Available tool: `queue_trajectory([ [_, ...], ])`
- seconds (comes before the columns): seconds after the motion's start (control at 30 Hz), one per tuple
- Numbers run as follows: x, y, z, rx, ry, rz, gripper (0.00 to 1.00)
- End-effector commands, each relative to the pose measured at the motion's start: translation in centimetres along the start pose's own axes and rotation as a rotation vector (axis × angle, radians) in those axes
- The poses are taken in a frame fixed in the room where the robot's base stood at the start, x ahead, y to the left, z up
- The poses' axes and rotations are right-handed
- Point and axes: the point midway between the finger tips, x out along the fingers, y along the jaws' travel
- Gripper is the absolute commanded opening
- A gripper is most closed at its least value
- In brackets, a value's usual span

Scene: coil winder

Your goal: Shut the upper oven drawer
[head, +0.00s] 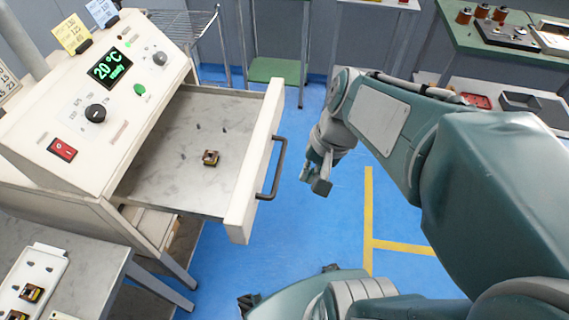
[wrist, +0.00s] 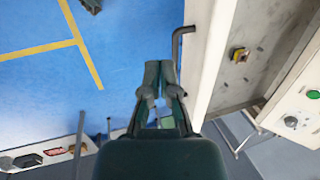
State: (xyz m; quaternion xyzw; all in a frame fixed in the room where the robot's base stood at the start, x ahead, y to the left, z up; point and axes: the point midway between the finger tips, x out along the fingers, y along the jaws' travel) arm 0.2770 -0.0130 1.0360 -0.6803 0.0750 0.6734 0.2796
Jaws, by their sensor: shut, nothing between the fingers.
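The upper oven drawer (head: 178,165) is pulled far out of the white oven (head: 75,95) in the head view. Its white front panel (head: 255,165) carries a dark bar handle (head: 274,170). A small brown coil part (head: 210,157) lies on the drawer floor among several short pegs. My gripper (head: 318,184) is to the right of the handle, apart from it in the head view. In the wrist view my gripper (wrist: 159,66) is shut and empty, with its fingertips near the handle (wrist: 178,42) and the drawer front (wrist: 215,60). I cannot tell whether they touch.
A grey bench (head: 85,265) with a white pegged tray (head: 38,270) stands at the lower left. A green-topped bench (head: 470,45) with coils and trays is at the back right.

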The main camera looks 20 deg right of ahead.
Motion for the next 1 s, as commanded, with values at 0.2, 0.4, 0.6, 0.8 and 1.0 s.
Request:
queue_trajectory([
  [0.2, 2.9, 1.5, -2.4, 0.329, -0.224, -0.136, 0.00],
  [0.4, 5.2, 3.0, -4.8, 0.622, -0.407, -0.293, 0.00],
  [0.6, 7.2, 5.3, -7.6, 0.910, -0.568, -0.484, 0.00],
  [0.8, 9.3, 8.7, -10.5, 1.181, -0.708, -0.702, 0.00],
  [1.0, 10.7, 11.3, -12.2, 1.342, -0.784, -0.857, 0.00],
])
